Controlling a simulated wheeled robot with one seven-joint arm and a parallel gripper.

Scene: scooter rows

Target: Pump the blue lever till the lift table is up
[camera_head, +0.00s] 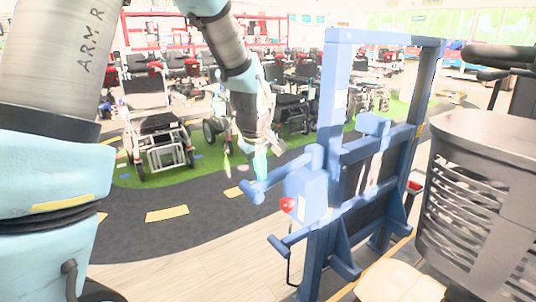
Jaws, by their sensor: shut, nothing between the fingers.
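The blue lift (333,100) is a tall upright frame at centre right, with a cross-bar on top and braced feet on the floor. A blue lever (284,176) with a round crossbar end sticks out from its left side toward the lower left. My gripper (261,168) comes down from the upper left, its teal fingers shut and empty. The fingertips are right at the top of the lever's outer part; I cannot tell whether they touch it. The lift's carriage (375,148) sits between the uprights, about mid-height.
A second blue bar (283,243) and a red knob (288,204) are low on the lift. A grey scooter basket (480,190) stands close on the right. Wheelchairs (155,130) stand on green floor behind. The dark floor (190,240) at left front is clear.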

